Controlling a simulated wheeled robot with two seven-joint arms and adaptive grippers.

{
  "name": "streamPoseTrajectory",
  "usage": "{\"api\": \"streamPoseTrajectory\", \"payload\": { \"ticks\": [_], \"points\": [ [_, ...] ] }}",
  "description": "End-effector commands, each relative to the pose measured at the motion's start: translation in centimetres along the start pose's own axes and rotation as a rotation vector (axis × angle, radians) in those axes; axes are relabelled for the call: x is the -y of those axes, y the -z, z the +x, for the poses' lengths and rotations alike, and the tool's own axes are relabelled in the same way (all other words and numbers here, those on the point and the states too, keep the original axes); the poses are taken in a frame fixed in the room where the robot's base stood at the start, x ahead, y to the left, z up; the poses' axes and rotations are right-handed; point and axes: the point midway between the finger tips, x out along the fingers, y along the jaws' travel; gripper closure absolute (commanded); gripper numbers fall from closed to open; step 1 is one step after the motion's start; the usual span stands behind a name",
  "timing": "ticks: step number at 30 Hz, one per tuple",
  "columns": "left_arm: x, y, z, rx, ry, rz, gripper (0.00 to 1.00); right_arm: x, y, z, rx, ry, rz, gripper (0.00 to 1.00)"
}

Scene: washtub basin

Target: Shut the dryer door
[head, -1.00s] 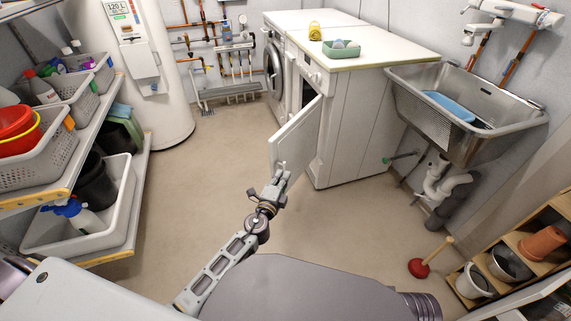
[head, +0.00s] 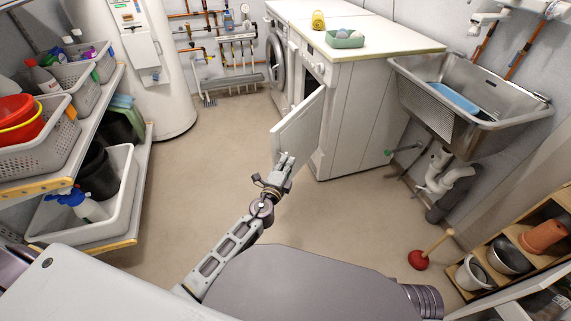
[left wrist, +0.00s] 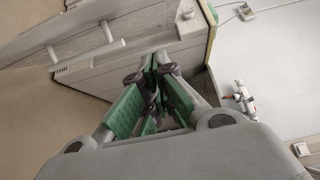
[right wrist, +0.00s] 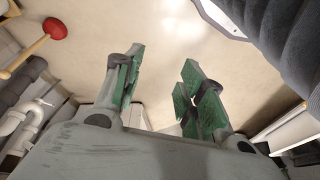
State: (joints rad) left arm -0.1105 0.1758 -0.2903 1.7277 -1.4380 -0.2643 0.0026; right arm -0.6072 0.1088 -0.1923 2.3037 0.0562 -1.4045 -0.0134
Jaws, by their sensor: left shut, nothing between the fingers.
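The dryer (head: 352,112) is the nearer white machine. Its white door (head: 299,127) stands open, swung out toward me and to the left in the head view. My left gripper (head: 287,157) is shut and empty, at the lower part of the door's near side. Whether it touches the door cannot be told. Its closed green fingers show in the left wrist view (left wrist: 157,62), with a pale panel at the upper left. My right gripper (right wrist: 160,72) is open and empty above bare floor in the right wrist view; it is not visible in the head view.
A washing machine (head: 277,63) stands beyond the dryer. A green basket (head: 344,41) sits on the dryer top. A steel sink (head: 450,101) is to the right, with a plunger (head: 420,259) on the floor. Shelves with baskets (head: 40,150) line the left. The floor between is clear.

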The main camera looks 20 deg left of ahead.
Motion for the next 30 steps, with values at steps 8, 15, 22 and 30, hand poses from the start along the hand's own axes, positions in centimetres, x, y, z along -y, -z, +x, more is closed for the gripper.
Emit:
{"api": "streamPoseTrajectory", "payload": {
  "ticks": [8, 15, 22, 30],
  "points": [
    [0.1, 0.0, 2.4, 0.001, 0.001, 0.000, 1.00, 0.0, -0.2, 0.2, 0.006, 0.000, 0.001, 0.60],
    [0.0, 0.0, 4.3, 0.000, 0.000, 0.000, 1.00, 0.0, -0.1, 0.2, 0.005, -0.001, 0.001, 0.60],
    [0.0, 0.0, 6.2, 0.000, 0.001, 0.000, 1.00, 0.0, 0.1, 0.1, -0.001, 0.000, 0.001, 0.60],
    [0.0, -0.3, 8.2, 0.001, 0.000, 0.002, 1.00, 0.1, 0.5, -0.6, -0.014, 0.001, 0.000, 0.60]
  ]
}}
